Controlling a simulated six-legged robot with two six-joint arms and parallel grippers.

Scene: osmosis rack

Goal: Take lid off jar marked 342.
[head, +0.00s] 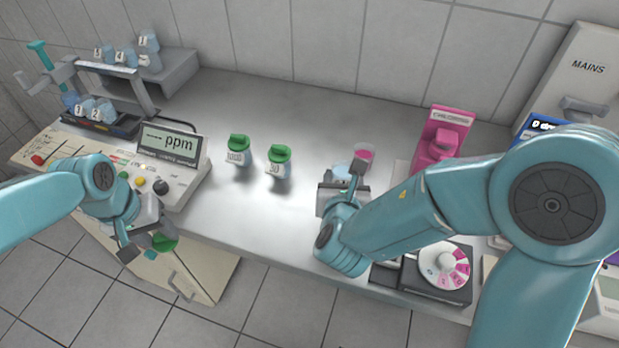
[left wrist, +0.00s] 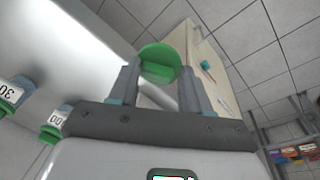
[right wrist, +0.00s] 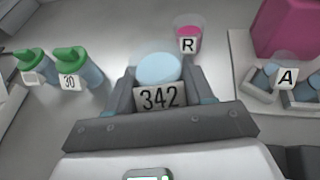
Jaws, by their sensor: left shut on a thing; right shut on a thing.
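The jar marked 342 (right wrist: 158,98) is between the fingers of my right gripper (right wrist: 160,88), which is shut on it. Its round pale blue top shows no green lid. In the head view the jar (head: 341,171) is mostly hidden by my right gripper (head: 344,190), at the middle of the bench. My left gripper (left wrist: 160,82) is shut on a green lid (left wrist: 159,60). In the head view this lid (head: 164,243) and my left gripper (head: 142,240) are at the lower left, beyond the bench's front edge, well apart from the jar.
Two green-lidded jars, marked 100 (head: 239,151) and 30 (head: 278,162), stand left of the jar. A pink-filled cup marked R (right wrist: 187,36) stands behind it. The ppm meter (head: 170,145) is at the left, a pink device (head: 438,140) at the right. Bare bench lies between the jars and cup.

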